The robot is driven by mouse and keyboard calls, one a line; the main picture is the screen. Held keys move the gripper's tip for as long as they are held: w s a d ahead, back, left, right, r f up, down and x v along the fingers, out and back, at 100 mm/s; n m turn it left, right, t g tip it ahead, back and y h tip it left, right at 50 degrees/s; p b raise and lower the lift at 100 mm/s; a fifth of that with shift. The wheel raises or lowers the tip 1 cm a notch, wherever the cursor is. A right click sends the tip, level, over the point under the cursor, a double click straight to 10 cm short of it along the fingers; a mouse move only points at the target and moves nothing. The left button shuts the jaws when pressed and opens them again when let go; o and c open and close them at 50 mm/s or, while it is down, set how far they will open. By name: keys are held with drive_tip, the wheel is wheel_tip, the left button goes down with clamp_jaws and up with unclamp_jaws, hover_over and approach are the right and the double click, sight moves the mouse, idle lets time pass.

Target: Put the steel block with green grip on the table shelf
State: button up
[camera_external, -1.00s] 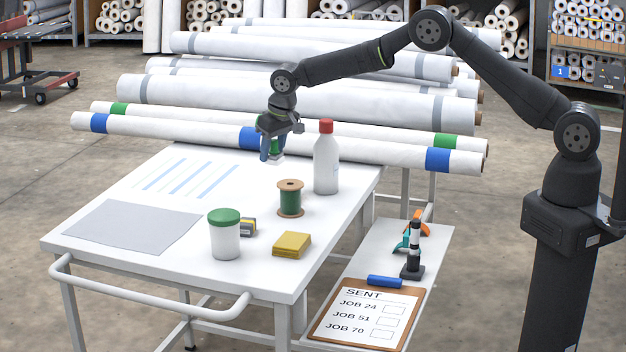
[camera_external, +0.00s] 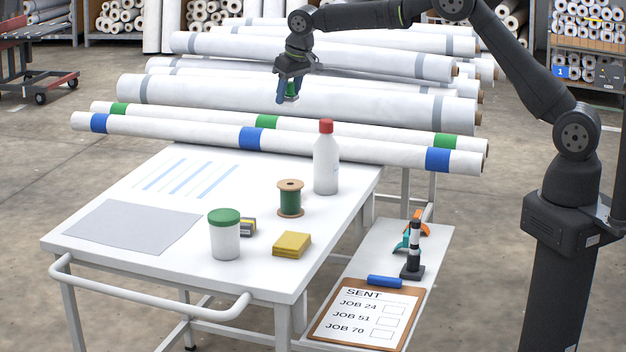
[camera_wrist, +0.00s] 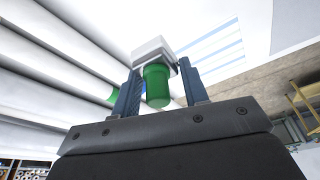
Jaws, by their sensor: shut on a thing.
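My gripper (camera_external: 287,97) is shut on the steel block with green grip (camera_external: 292,90) and holds it in the air, above the fabric rolls behind the table. In the wrist view the green grip (camera_wrist: 157,86) sits between the two blue fingers, with the pale steel block (camera_wrist: 152,47) beyond it. The table shelf (camera_external: 378,253) is the lower white surface at the right of the white table (camera_external: 130,255).
The table holds a bottle (camera_external: 326,165), green spool (camera_external: 290,198), lidded jar (camera_external: 225,236) and yellow pad (camera_external: 291,245). Bare shelf shows left of the black-and-white tool.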

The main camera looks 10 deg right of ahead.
drive_tip(key=s+d+n+g+y, duration=0.1)
drive_tip(key=s+d+n+g, duration=0.1)
drive_tip(key=s+d+n, duration=0.7)
drive_tip(key=s+d, duration=0.2)
drive_tip(key=d, duration=0.1)
drive_tip(key=shift+d+r+n+y, duration=0.25)
drive_tip(key=shift+n+y, duration=0.05)
drive_tip(key=shift+n, duration=0.1)
drive_tip(key=s+d+n, duration=0.3)
drive_tip(key=s, duration=0.1)
drive_tip(key=s+d+n+g, duration=0.1)
drive_tip(key=s+d+n, duration=0.2)
drive_tip(key=s, duration=0.2)
drive_tip(key=s+d+f+n+g, duration=0.1)
drive_tip(key=s+d+n, duration=0.2)
drive_tip(key=s+d, duration=0.1)
drive_tip(key=shift+s+d, duration=0.1)
drive_tip(key=shift+s, duration=0.5)
drive_tip(key=shift+c, duration=0.2)
wheel_tip(320, 180, down, 24)
drive_tip(key=shift+r, duration=0.1)
hover_over(378, 277)
drive_tip(key=d, duration=0.1)
drive_tip(key=f, duration=0.7)
drive_tip(key=shift+w, duration=0.4)
drive_tip(key=shift+f, duration=2)
drive_tip(key=shift+f, duration=0.1)
drive_tip(key=o, duration=1)
drive_tip(key=shift+o, duration=0.2)
